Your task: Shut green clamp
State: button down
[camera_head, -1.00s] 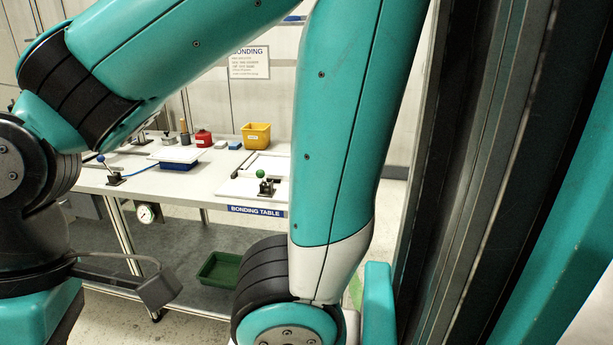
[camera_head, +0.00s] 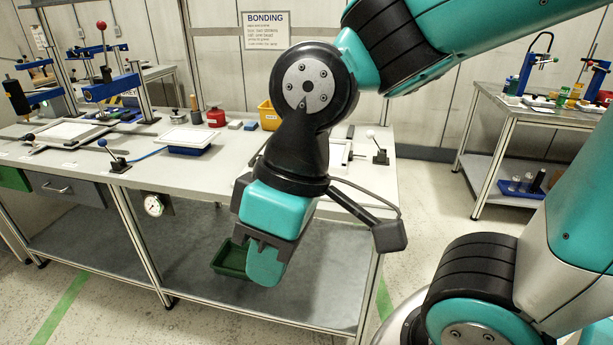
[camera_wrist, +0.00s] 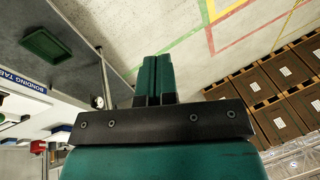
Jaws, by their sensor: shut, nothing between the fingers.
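The green-knobbed clamp is not visible in the head view now; my arm covers the part of the bonding table (camera_head: 215,172) where it stood. Whether its lever is up or down cannot be seen. Two other lever clamps show on the table: one with a blue knob (camera_head: 116,160) at left and one with a white knob (camera_head: 379,150) at right. My gripper (camera_head: 265,268) hangs fingers down in front of the table's front edge, apart from any clamp. In the wrist view the fingers (camera_wrist: 158,60) are together and empty, above the floor.
A green tray (camera_head: 229,259) lies on the lower shelf behind my gripper. A gauge (camera_head: 154,206) hangs under the tabletop. A blue press (camera_head: 113,88), a blue tray (camera_head: 187,148) and a yellow bin (camera_head: 268,118) stand on the table. Floor at right is open up to another bench (camera_head: 540,118).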

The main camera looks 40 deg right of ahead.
jog(key=w+d+f+m+t+y+b, duration=0.1)
jog(key=w+d+f+m+t+b, duration=0.1)
jog(key=w+f+m+t+b, duration=1.1)
jog(key=w+d+f+m+t+h+b, duration=0.55)
jog(key=w+d+f+b, duration=0.45)
jog(key=w+d+b, duration=0.45)
jog(key=s+d+f+m+t+h+b, duration=0.3)
jog(key=d+m+t+h+b, duration=0.2)
jog(key=d+m+h+b, duration=0.1)
jog(key=shift+s+d+h+b, duration=0.2)
jog(key=shift+d+h+b, duration=0.15)
jog(key=shift+d+h, duration=0.3)
jog(key=shift+w+r, duration=0.1)
